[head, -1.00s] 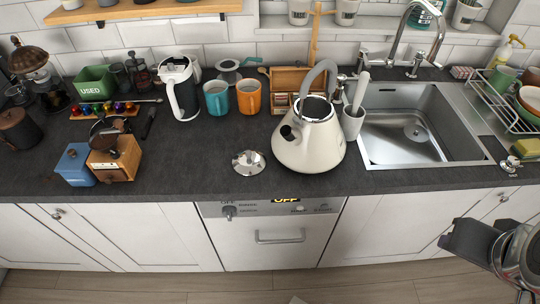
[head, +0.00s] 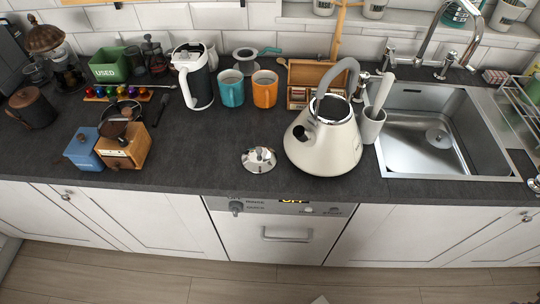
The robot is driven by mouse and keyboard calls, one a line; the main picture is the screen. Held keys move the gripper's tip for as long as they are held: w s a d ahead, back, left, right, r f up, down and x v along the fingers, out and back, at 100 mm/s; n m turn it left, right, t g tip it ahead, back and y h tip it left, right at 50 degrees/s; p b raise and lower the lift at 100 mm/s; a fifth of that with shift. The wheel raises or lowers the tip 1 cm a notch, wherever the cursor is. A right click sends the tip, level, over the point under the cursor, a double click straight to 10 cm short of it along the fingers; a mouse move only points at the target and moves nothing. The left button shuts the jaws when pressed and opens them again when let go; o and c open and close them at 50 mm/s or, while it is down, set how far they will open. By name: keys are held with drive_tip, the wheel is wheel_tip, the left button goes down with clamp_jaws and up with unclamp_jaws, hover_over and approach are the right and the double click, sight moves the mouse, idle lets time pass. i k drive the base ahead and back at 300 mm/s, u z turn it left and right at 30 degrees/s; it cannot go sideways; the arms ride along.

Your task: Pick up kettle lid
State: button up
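The kettle lid (head: 259,160) is a small round silver disc with a knob on top. It lies on the slate worktop near the front edge, left of the kettle and apart from it. The cream kettle (head: 324,143) with a grey handle stands upright, and its top opening is uncovered. My gripper is not in the head view; only a small dark bit shows at the right edge, and I cannot tell what it is.
The worktop (head: 205,150) is clear left of the lid. A teal mug (head: 230,90) and an orange mug (head: 264,91) stand behind it. A wooden coffee grinder (head: 124,146) is further left. A white utensil cup (head: 372,126) and the sink (head: 440,135) are right of the kettle.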

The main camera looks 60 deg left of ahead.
sight(258, 159)
drive_tip(key=z, duration=0.05)
drive_tip(key=k, duration=1.25)
drive_tip(key=u, duration=2.25)
drive_tip(key=i, duration=0.75)
drive_tip(key=u, duration=0.05)
